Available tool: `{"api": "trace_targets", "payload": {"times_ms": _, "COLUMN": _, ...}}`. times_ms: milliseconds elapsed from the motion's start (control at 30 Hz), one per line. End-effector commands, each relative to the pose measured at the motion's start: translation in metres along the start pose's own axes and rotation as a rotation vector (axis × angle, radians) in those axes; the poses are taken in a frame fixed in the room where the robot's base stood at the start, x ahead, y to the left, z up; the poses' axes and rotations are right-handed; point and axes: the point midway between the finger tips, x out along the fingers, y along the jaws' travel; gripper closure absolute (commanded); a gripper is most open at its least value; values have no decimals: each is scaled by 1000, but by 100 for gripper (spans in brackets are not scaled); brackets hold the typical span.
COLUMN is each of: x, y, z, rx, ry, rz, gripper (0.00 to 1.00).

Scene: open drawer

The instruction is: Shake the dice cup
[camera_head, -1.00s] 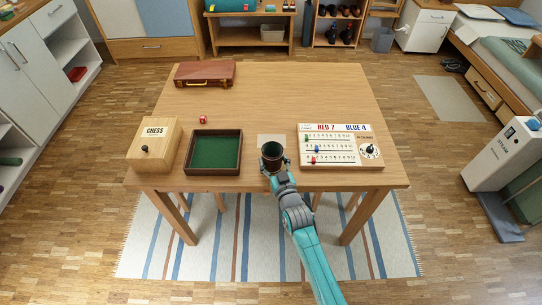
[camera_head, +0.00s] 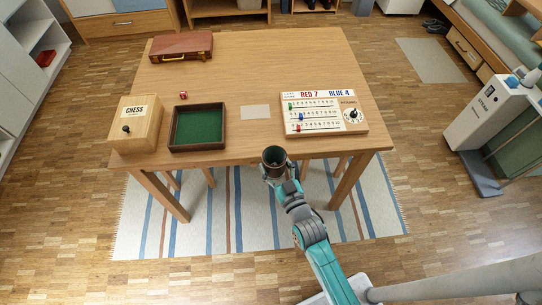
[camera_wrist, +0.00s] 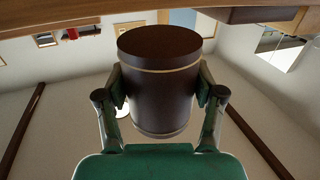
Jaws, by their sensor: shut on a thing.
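The dark brown dice cup (camera_head: 274,160) is held in my gripper (camera_head: 275,175) at the front edge of the table, its green-lined mouth facing up toward the head camera. In the wrist view my gripper (camera_wrist: 161,92) has a finger on each side of the dark cup (camera_wrist: 160,80), which has a thin gold band. The cup's inside is too dark to tell what it holds. A red die (camera_head: 183,95) lies on the table (camera_head: 235,75), behind the green-lined tray (camera_head: 198,128).
A wooden chess box (camera_head: 136,124) stands left of the tray. A scoreboard (camera_head: 324,114) reading Red 7, Blue 4 lies at the right. A pale square mat (camera_head: 255,112) lies bare between tray and scoreboard. A brown case (camera_head: 181,47) is at the back left.

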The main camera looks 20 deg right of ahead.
Motion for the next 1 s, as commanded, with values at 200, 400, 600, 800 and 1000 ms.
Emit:
{"api": "trace_targets", "payload": {"times_ms": 200, "x": -11, "y": 0, "z": -3, "rx": -1, "ry": 1, "rz": -1, "gripper": 68}}
{"api": "trace_targets", "payload": {"times_ms": 400, "x": -12, "y": 0, "z": -20, "rx": 0, "ry": 2, "rz": -1, "gripper": 68}}
{"api": "trace_targets", "payload": {"times_ms": 600, "x": -12, "y": 1, "z": -37, "rx": 0, "ry": 1, "rz": -1, "gripper": 68}}
{"api": "trace_targets", "payload": {"times_ms": 800, "x": -12, "y": 1, "z": -49, "rx": 0, "ry": 0, "rz": -1, "gripper": 68}}
{"api": "trace_targets", "payload": {"times_ms": 1000, "x": -12, "y": 1, "z": -50, "rx": 0, "ry": 0, "rz": -1, "gripper": 68}}
